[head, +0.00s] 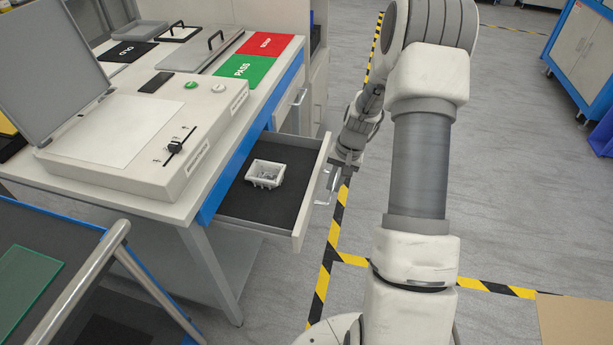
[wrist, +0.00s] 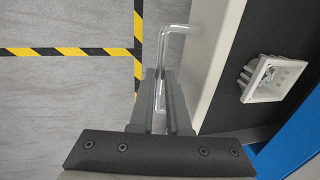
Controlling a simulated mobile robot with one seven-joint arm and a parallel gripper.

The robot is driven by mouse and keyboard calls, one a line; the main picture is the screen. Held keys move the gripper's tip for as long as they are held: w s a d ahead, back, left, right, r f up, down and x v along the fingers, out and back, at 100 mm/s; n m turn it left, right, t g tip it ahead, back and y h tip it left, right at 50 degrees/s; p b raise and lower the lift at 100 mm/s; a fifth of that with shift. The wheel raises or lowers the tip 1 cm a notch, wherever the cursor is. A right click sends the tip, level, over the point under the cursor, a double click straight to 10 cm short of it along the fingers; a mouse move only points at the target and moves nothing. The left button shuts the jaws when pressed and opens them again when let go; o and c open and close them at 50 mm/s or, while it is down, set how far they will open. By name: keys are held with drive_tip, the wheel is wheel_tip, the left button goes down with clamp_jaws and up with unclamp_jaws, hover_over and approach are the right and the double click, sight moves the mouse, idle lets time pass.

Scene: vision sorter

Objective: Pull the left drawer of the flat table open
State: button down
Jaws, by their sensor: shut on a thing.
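The flat table (head: 215,205) stands at the left in the head view, with a blue edge. Its left drawer (head: 300,230) is pulled out, and its dark inside shows. In the head view my gripper (head: 345,165) is at the drawer front.
A second drawer (head: 290,105) beside it is shut. On the tabletop are a device with a raised lid (head: 45,60), a green PASS mat (head: 246,70) and a red mat (head: 266,43). A cart with a metal rail (head: 75,285) stands front left. Floor right of the drawer is clear.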

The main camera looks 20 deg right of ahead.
drive_tip(key=s+d, duration=0.6)
drive_tip(key=d, duration=0.3)
drive_tip(key=shift+s, duration=0.3)
drive_tip(key=shift+d, duration=0.1)
drive_tip(key=c, duration=0.9)
unclamp_jaws()
drive_tip(key=d+r+p, duration=0.1)
drive_tip(key=r, duration=0.4)
drive_tip(key=s+r+p, duration=0.1)
drive_tip(key=r+p, duration=0.1)
drive_tip(key=r, duration=0.4)
drive_tip(key=s+d+r+p, duration=0.1)
drive_tip(key=r, duration=0.5)
drive_tip(key=shift+d, duration=0.35)
